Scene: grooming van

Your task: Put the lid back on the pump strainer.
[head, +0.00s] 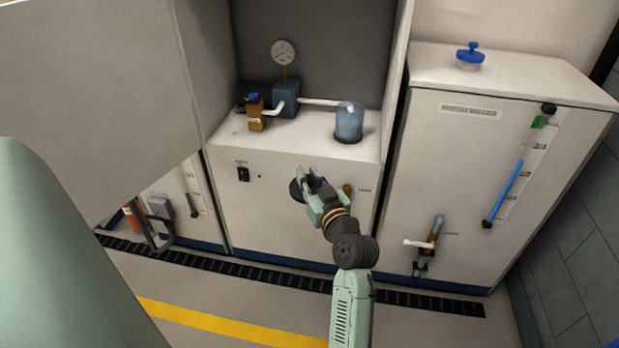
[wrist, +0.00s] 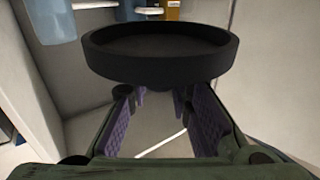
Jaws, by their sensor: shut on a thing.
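My gripper (head: 312,184) is in front of the white cabinet's front face, below its counter. It is shut on a black round lid (head: 296,190). In the wrist view the lid (wrist: 160,50) shows as a wide black disc with a raised rim, beyond the fingers (wrist: 163,100). What the fingers pinch is mostly hidden under the disc. A clear bluish cylinder (head: 349,121) with a dark base, which looks like the pump strainer, stands upright on the counter at right, apart from the lid. It seems to show at the wrist view's upper left (wrist: 59,18).
A blue-grey pump block (head: 286,99) with a gauge (head: 284,52) and an amber bottle (head: 256,115) with a blue cap stand left on the counter (head: 310,140). White pipes join there. Side walls enclose the counter. A white tank (head: 480,115) stands at right.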

